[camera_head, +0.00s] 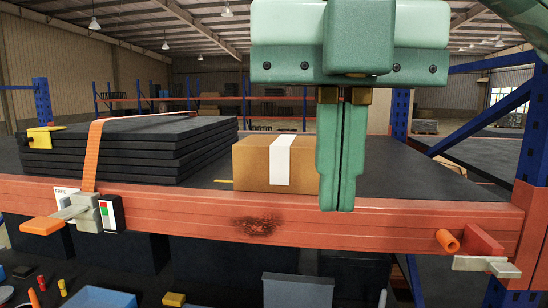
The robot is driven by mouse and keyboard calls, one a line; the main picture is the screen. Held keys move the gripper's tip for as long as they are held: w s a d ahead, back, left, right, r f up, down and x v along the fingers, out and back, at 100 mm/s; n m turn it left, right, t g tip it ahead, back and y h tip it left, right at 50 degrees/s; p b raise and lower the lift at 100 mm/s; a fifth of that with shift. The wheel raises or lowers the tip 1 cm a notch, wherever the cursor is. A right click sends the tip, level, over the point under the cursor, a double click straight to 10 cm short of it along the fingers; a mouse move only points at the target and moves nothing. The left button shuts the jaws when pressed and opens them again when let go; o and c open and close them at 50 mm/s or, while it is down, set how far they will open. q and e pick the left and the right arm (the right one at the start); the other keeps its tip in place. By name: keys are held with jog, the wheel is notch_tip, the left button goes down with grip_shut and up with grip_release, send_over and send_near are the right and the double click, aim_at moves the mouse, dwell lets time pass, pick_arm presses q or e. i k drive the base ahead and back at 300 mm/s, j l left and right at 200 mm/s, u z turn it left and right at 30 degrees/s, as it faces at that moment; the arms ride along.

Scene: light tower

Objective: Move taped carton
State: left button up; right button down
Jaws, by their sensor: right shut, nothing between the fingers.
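The taped carton (254,162) is a brown box with a white tape strip down its front. It stands on the dark shelf deck, just behind the orange front beam, in the middle of the head view. My right gripper (337,207) is green and points down in front of the carton's right end. Its two fingers are closed together with nothing between them. They hide the carton's right edge, and I cannot tell whether they touch it. My left gripper is not in view.
A stack of black panels (130,155) under an orange strap (92,150) lies left of the carton. A ratchet buckle (85,212) hangs on the orange beam (390,226). A blue rack post (534,140) and brace stand at right. Deck right of my gripper is clear.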

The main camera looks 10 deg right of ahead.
aim_at(282, 163)
jog(key=i, duration=0.95)
